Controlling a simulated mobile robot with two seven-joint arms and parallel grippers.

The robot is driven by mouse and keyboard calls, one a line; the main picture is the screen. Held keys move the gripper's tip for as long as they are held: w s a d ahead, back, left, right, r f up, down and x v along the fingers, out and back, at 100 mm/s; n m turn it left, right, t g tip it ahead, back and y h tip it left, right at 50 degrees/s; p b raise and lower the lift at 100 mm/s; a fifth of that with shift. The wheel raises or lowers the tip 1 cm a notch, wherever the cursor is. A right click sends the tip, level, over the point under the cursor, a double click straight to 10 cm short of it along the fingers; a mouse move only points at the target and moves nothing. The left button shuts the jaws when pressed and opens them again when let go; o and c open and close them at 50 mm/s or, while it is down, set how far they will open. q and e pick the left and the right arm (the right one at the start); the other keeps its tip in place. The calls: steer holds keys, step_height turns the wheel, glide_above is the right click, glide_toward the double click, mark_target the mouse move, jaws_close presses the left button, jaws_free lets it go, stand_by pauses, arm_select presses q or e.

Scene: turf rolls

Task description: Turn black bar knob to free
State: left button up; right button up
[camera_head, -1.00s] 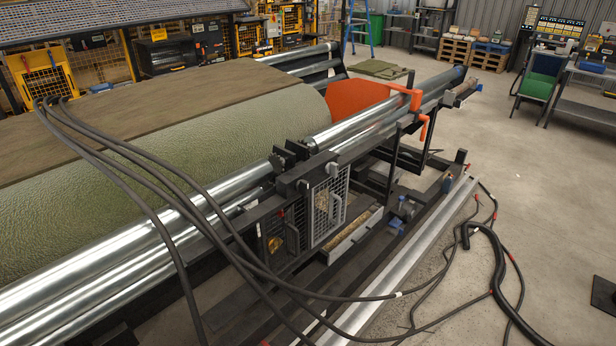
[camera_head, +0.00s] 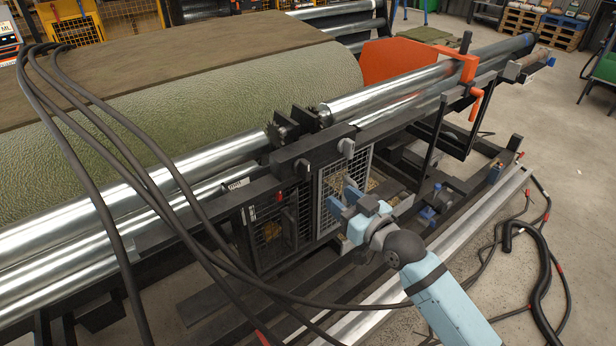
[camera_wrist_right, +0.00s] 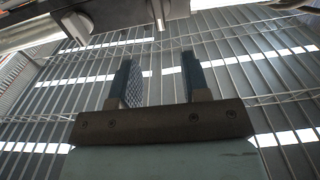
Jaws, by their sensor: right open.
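My right gripper (camera_head: 344,200) is in front of the wire-mesh door (camera_head: 330,182) under the machine's dark frame bar. A grey, block-like knob (camera_wrist_right: 77,26) sits at the top left of that view, beyond and apart from the fingers. In the head view, small fittings sit on the frame bar, one of them at the mesh door's top (camera_head: 346,147). I cannot tell which is the black bar knob or its setting. My left gripper is not in view.
Black hoses (camera_head: 95,195) cross the left side and run low toward the right. A turf roll (camera_head: 190,130) and steel rollers (camera_head: 385,85) lie behind the frame. An orange guard (camera_head: 395,58) stands at the back. Open floor lies to the right.

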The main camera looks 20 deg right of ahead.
mark_target(309, 172)
steer(key=x, duration=1.2)
steer(key=shift+w+p, duration=0.3)
steer(key=shift+p, duration=0.1)
jaws_close()
